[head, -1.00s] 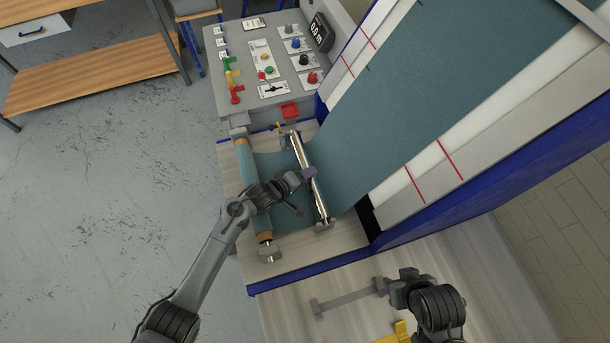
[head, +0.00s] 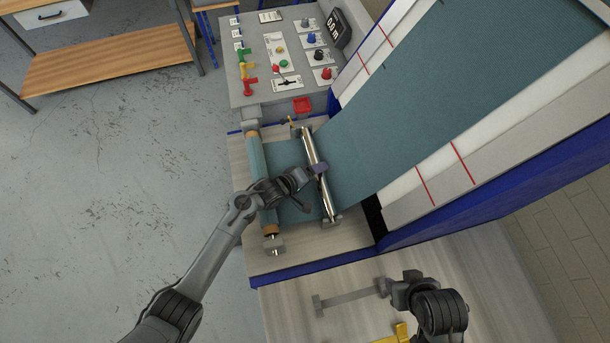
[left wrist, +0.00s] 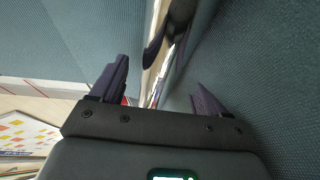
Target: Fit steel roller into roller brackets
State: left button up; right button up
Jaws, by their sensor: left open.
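The steel roller (head: 313,158) lies across the teal cloth at the machine's front, its ends at the two roller brackets, a far one (head: 296,129) and a near one (head: 332,221). I cannot tell whether the ends are fully seated. My left gripper (head: 320,170) is at the roller's middle. In the left wrist view its purple fingers (left wrist: 160,92) stand apart, with the shiny roller (left wrist: 165,52) in the gap just beyond them. My right gripper (head: 386,288) is low at the right, above the table; its fingers are not clear.
A cloth-wrapped roll (head: 257,165) lies left of the steel roller. A control panel (head: 275,60) with knobs and coloured levers is behind. A flat grey bar shape (head: 348,297) and a partly hidden yellow object (head: 403,332) are on the pale table (head: 300,315). Open floor is at left.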

pick_arm(q)
jog(key=p+v, duration=0.2)
jog(key=v, duration=0.8)
jog(key=shift+s+a+r, duration=0.15)
jog(key=shift+r, duration=0.1)
